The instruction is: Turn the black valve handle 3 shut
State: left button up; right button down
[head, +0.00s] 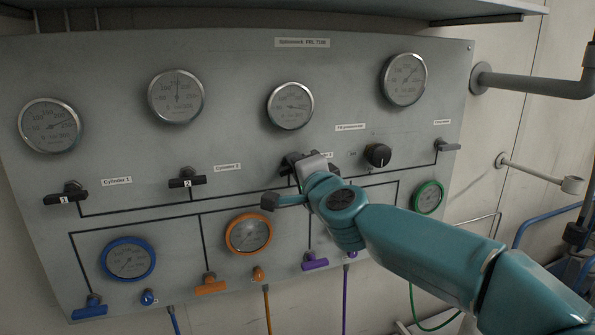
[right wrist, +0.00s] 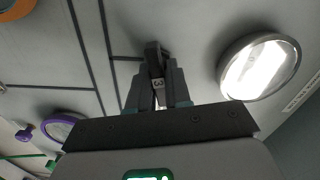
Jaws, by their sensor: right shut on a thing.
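The black valve handle 3 (right wrist: 154,56) shows its number label between my fingers in the right wrist view. In the head view the handle is mostly hidden behind my gripper. My right gripper (right wrist: 157,92) is shut on the handle, one finger on each side of it. In the head view this gripper (head: 303,167) is against the panel, below the third gauge. My left gripper is not in view.
The grey panel (head: 240,80) carries black handles 1 (head: 66,196) and 2 (head: 187,180) to the left. A black knob (head: 377,155) is close on the right. Several gauges sit above; coloured handles and gauges sit below. A shelf (head: 380,10) overhangs the top.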

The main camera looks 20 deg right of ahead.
jog(key=shift+f+m+b, duration=0.15)
jog(key=shift+m+b, duration=0.15)
jog(key=shift+m, duration=1)
jog(key=c, duration=1.1)
grip_release()
jog(key=shift+c, duration=0.2)
jog(key=shift+s, duration=0.1)
jog(key=s+b, duration=0.1)
jog(key=s, duration=1.5)
jog(key=shift+d, duration=0.25)
jog(key=shift+s, duration=0.1)
